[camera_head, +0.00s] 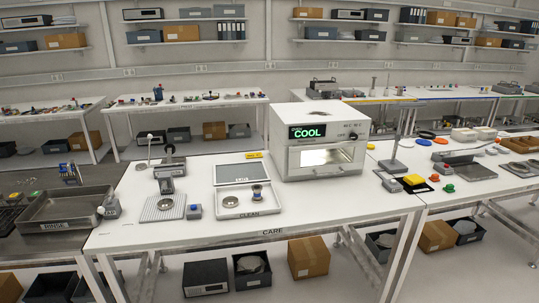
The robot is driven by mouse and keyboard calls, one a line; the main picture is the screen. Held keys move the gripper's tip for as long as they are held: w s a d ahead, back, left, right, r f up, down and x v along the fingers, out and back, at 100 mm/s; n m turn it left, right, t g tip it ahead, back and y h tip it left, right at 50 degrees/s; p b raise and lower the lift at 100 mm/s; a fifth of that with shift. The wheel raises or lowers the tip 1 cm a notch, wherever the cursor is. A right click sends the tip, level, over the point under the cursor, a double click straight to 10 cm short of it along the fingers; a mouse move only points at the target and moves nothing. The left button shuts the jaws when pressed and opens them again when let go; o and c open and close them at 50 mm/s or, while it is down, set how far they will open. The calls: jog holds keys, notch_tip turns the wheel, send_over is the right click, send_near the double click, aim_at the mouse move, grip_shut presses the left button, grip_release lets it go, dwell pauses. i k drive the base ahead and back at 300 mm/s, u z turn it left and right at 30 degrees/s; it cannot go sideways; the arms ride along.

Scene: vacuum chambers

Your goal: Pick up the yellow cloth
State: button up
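My gripper is not in view.
The white bench (330,206) carries an oven (320,142) reading COOL, a CLEAN tray (240,203) with small metal parts, and a microscope-like stand (168,178). A RINSE basin (66,208) stands at left. The bench's front middle is clear; boxes sit below.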

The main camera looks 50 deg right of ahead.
aim_at(413, 180)
jog(key=u, duration=0.35)
jog(key=k, duration=0.15)
jog(key=z, duration=3)
jog(key=k, duration=0.6)
jog(key=u, duration=0.1)
jog(key=i, duration=0.55)
jog(key=z, duration=0.05)
